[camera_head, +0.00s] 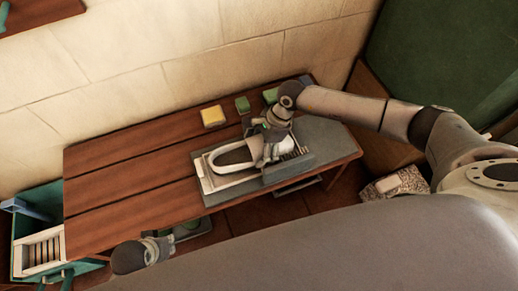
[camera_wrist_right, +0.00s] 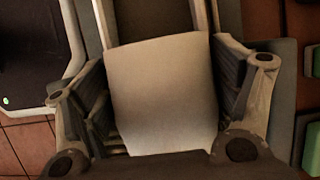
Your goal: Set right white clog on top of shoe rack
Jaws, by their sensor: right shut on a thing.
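The white clog (camera_head: 236,167) is on the right part of the brown table in the head view. Its pale rounded rim shows left of my right gripper (camera_head: 262,150). In the right wrist view, a pale broad part of the clog (camera_wrist_right: 160,92) fills the space between the two fingers of my right gripper, which is shut on it. A low grey and white slatted piece, apparently the shoe rack (camera_head: 207,184), lies under the clog. I cannot tell whether they touch. My left gripper (camera_head: 142,254) is near the table's front edge, its fingers unclear.
The table's left half is clear. A teal crate (camera_head: 22,222) with a slatted pale item is at lower left. A stone wall runs behind.

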